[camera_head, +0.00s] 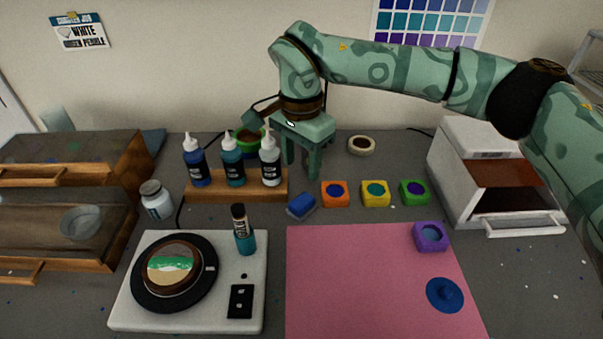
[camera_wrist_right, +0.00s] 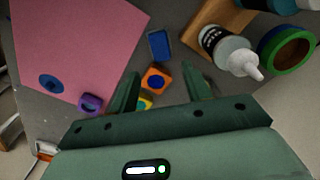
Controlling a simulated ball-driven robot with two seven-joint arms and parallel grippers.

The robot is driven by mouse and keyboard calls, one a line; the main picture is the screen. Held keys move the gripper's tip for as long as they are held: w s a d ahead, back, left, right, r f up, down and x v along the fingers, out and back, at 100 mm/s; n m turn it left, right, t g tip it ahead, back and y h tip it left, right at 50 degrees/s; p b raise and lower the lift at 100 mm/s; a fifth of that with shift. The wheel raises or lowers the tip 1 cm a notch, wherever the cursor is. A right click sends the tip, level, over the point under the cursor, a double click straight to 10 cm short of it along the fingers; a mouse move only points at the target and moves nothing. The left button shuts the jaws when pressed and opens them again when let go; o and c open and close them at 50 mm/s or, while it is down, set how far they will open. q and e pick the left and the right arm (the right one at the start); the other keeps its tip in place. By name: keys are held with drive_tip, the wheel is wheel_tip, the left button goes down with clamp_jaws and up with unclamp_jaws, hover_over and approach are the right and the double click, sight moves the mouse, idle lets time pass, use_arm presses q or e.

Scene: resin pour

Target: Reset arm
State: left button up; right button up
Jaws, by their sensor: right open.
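My right gripper (camera_head: 301,160) is open and empty. It hangs above the back of the table, just right of the white bottle (camera_head: 270,163) and behind the blue block (camera_head: 302,205). In the right wrist view its two fingers (camera_wrist_right: 163,88) point out over the table, with the orange block (camera_wrist_right: 155,78) showing between them and nothing held. The blue block also shows there (camera_wrist_right: 160,45), as does the white bottle (camera_wrist_right: 228,50). My right arm reaches in from the right, bent down at the wrist. My left gripper is not in view.
Dye bottles stand in a wooden rack (camera_head: 236,189). A white turntable unit (camera_head: 190,318) sits at front left, with a teal bottle (camera_head: 244,238) on it. A pink mat (camera_head: 370,290) holds a purple block (camera_head: 431,237) and blue lid (camera_head: 445,294). A white oven (camera_head: 462,155) stands right.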

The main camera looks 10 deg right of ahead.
drive_tip(key=shift+r, duration=0.25)
